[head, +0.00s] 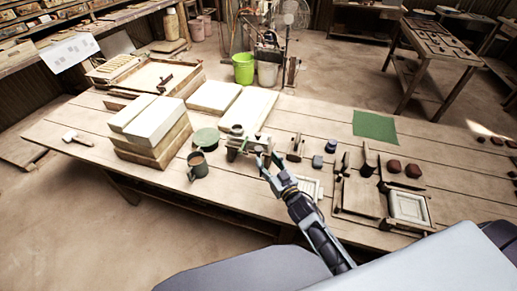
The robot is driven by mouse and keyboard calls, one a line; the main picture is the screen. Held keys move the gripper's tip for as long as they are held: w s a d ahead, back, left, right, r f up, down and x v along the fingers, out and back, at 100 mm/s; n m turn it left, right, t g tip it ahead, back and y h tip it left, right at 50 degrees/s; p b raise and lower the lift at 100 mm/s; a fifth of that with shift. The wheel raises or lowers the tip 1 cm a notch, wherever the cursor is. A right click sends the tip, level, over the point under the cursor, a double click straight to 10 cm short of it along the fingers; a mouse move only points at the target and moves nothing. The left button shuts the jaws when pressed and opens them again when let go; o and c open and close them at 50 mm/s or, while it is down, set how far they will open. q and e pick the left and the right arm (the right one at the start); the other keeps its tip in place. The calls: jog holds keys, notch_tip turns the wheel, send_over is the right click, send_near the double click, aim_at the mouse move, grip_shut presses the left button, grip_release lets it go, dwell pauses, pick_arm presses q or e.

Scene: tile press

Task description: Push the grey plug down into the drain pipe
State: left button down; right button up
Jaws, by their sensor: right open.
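My right gripper (269,163) reaches in from the lower right over the middle of the workbench. Its fingers are apart, with nothing seen between them. A short round grey-green piece (236,130) shows at the fixture's upper left; I cannot tell whether this is the plug or the pipe mouth. The fingertips partly overlap the fixture's right end, and I cannot tell whether they touch it. Small blue-grey pieces (317,161) stand to the right. My left gripper is out of view.
Stacked blocks (153,124) stand farther left. Wooden frames (409,206) and dark red lumps (413,171) lie right. A green mat (375,126) lies flat at the back.

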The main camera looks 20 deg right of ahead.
aim_at(260, 152)
jog(key=shift+w+a+p, duration=0.1)
jog(key=shift+w+a, duration=0.15)
jog(key=shift+w, duration=1.05)
jog(key=shift+w+a+p, duration=0.15)
jog(key=shift+w+a, duration=0.1)
jog(key=shift+w, duration=1)
jog(key=shift+w+a+p, duration=0.1)
jog(key=shift+w+a, duration=0.15)
jog(key=shift+w, duration=1.05)
grip_shut()
